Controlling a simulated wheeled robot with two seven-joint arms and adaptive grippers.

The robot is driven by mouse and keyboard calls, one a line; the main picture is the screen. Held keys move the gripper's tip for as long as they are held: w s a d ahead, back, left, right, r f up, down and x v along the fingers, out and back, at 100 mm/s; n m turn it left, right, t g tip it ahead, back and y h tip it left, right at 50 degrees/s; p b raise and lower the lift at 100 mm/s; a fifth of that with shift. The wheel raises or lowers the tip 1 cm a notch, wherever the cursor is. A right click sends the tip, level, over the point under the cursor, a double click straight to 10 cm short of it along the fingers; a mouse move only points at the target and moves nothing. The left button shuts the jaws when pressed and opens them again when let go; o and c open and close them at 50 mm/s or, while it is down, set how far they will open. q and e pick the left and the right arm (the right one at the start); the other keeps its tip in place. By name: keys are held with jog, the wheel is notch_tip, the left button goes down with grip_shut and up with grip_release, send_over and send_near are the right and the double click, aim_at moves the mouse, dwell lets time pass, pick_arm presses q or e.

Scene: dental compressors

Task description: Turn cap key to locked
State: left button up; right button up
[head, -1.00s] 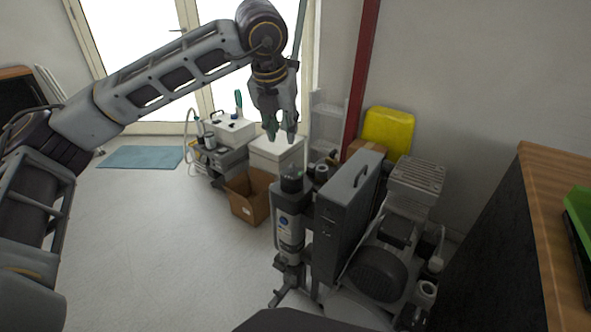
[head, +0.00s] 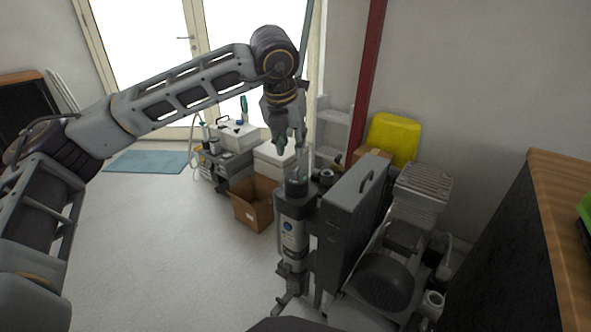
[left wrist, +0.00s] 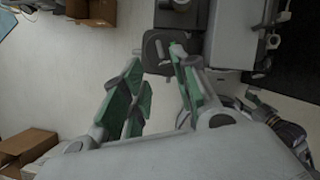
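In the head view, a grey upright canister (head: 293,235) with a blue round label stands at the left side of the compressor. Its dark round cap (head: 296,187) is on top, with a small greenish mark on it. The key is too small to make out, so its turn position cannot be told. My left gripper (head: 291,143) points down above the cap, apart from it. In the left wrist view, the left gripper (left wrist: 158,72) has its green-padded fingers spread with nothing between them.
A dark flat case with a handle (head: 352,215) and the compressor motor (head: 385,282) stand right of the canister. An open cardboard box (head: 255,203) lies behind it on the left. A wooden-topped counter (head: 562,195) is at right. The floor at left is clear.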

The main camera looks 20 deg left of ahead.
aim_at(296, 170)
pick_arm(q)
jog(key=b+x, duration=0.2)
jog(key=x, duration=0.6)
jog(key=shift+b+x, duration=0.4)
jog(key=shift+x, duration=0.6)
pick_arm(e)
jog(key=shift+w+a+f+t+y, duration=0.1)
jog(key=shift+a+f+t+y, duration=0.05)
jog(key=shift+f, duration=0.75)
jog(key=shift+a+f+t+y, duration=0.15)
jog(key=shift+f, duration=0.75)
pick_arm(q)
grip_shut()
